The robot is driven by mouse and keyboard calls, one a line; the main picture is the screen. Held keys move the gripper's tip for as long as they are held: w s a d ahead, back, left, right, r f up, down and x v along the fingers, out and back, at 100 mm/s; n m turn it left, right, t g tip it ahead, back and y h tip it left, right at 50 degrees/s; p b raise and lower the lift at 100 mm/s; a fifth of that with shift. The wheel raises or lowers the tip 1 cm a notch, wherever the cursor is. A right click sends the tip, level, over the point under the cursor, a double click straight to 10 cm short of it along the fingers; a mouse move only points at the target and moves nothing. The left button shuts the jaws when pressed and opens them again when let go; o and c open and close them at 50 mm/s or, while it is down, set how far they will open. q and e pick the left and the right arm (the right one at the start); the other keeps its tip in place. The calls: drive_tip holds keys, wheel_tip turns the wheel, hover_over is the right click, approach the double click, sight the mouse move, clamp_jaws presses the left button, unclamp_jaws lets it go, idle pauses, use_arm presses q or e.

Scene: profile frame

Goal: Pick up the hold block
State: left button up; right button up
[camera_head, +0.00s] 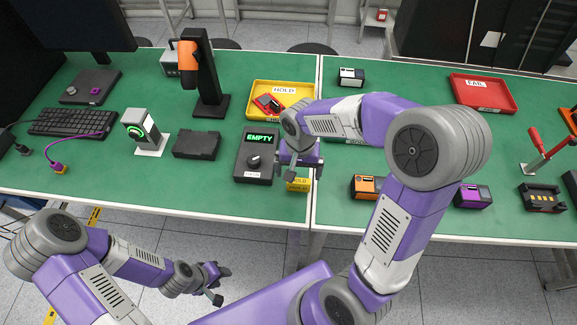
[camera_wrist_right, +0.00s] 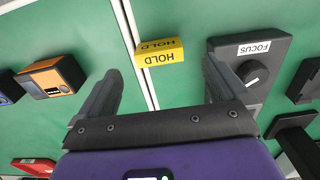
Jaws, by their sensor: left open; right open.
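The yellow hold block (camera_head: 298,185) lies on the green table near its front edge, beside the seam between the two table tops. In the right wrist view the hold block (camera_wrist_right: 160,52) shows its HOLD lettering upside down, just beyond the fingertips and roughly between them. My right gripper (camera_head: 299,170) is open and empty above the block, apart from it as far as I can tell; its two fingers (camera_wrist_right: 158,70) show in the wrist view. My left gripper (camera_head: 218,285) is open and empty, low over the floor in front of the table.
A black box with a dial and EMPTY display (camera_head: 257,157) stands just left of the block. An orange-fronted device (camera_head: 367,187) and a purple one (camera_head: 472,196) stand to the right. A yellow HOLD tray (camera_head: 258,88) and a red FAIL tray (camera_head: 483,92) are further back.

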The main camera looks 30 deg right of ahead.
sight(299, 181)
drive_tip(key=shift+w+f, duration=0.25)
drive_tip(key=shift+f, duration=0.1)
drive_tip(key=f, duration=0.2)
drive_tip(key=f+b, duration=0.1)
drive_tip(key=f, duration=0.4)
drive_tip(key=shift+s+d+b, duration=0.2)
drive_tip(key=shift+s+b, duration=0.1)
drive_tip(key=shift+b, duration=0.1)
drive_tip(key=shift+r, duration=0.1)
drive_tip(key=shift+c, duration=0.3)
drive_tip(key=c, duration=0.9)
